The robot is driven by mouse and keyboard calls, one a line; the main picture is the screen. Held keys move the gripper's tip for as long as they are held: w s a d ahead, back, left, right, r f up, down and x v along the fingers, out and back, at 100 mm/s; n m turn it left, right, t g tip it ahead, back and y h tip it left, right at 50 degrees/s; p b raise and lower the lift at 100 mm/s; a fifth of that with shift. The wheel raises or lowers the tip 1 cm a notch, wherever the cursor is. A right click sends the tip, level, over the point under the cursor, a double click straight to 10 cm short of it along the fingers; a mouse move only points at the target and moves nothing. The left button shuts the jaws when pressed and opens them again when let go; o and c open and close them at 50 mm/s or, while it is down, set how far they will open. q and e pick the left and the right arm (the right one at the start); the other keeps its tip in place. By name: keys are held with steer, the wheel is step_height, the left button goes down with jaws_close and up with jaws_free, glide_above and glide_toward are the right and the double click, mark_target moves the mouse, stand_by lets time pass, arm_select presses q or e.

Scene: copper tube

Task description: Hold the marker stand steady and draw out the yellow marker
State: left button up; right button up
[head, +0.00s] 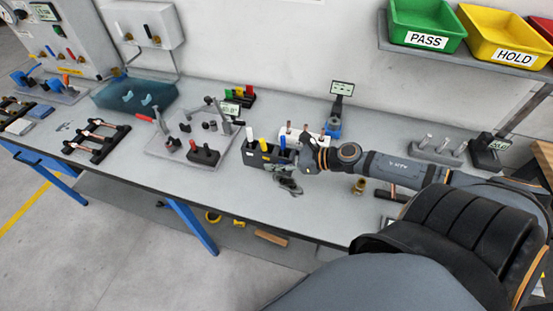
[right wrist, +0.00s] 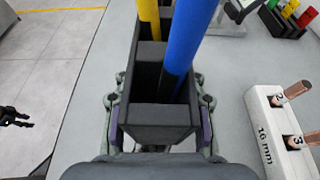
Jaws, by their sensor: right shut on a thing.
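The marker stand (head: 256,158) is a dark block near the table's front edge, upright. It holds a white marker (head: 249,134), the yellow marker (head: 263,146) and a blue marker (head: 283,143). My right gripper (head: 289,180) is shut on the stand's right end. In the right wrist view its fingers press both sides of the stand (right wrist: 151,116), by the compartment with the blue marker (right wrist: 188,45). The yellow marker (right wrist: 149,18) stands behind it, its top out of frame. A small dark claw shape at the left edge, possibly my left gripper (right wrist: 14,117), is unclear.
A white block (right wrist: 262,128) with copper tubes stands right of the stand. A grey fixture plate (head: 165,145) with clamps lies left of it. A brass fitting (head: 359,186) stands right of my gripper. The table's front edge is close; open floor lies beyond.

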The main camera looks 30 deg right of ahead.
mark_target(276, 150)
steer(key=shift+f+b, duration=2.75)
steer(key=shift+f, duration=0.25)
steer(key=shift+s+f, duration=0.1)
steer(key=shift+f, duration=0.05)
steer(key=o, duration=1.3)
step_height(276, 150, up, 14)
steer(key=p, duration=1.3)
steer(key=s+a+b, duration=0.4)
steer(key=s+a, duration=0.5)
steer(key=a, duration=0.1)
steer(key=shift+a+f, duration=0.35)
